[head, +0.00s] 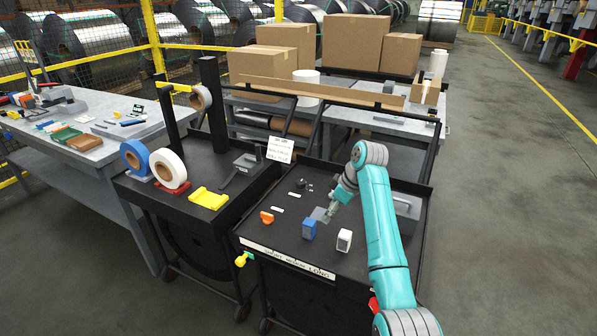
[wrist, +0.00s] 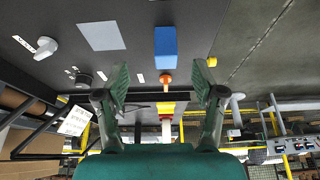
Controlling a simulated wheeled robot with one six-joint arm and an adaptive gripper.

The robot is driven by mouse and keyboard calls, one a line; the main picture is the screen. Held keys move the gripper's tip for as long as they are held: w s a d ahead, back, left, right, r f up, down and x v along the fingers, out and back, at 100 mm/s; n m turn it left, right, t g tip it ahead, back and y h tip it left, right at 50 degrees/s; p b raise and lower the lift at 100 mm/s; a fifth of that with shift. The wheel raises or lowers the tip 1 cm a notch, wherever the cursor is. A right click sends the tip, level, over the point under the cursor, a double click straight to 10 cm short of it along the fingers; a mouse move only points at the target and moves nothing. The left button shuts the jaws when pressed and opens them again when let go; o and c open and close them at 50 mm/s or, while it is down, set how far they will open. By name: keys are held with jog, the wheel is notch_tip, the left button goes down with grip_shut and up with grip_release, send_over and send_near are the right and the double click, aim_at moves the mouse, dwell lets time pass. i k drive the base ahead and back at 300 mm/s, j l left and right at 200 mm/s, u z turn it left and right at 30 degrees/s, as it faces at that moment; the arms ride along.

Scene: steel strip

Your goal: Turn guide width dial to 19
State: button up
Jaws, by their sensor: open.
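Several controls sit on the black cart top (head: 290,258); I cannot tell which is the guide width dial, as the small labels and any scale are unreadable. An orange knob (head: 267,217) is at the left, beside a white label. A small black knob (head: 301,184) is farther back, with white labels near it. In the wrist view, a light grey knob (wrist: 45,47) with a pointed end is at upper left. My gripper (head: 325,213) is over the cart, near the blue block. In the wrist view its fingers (wrist: 162,72) are apart, with nothing held between them.
A blue block (head: 309,229) and a white block (head: 344,240) stand on the cart top. A grey square plate (wrist: 101,35) lies flat there. A neighbouring cart holds blue and white tape rolls (head: 168,168) and a yellow piece (head: 209,198). A black rail frame stands behind.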

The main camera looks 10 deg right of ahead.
aim_at(300, 185)
jog(key=i, duration=0.9)
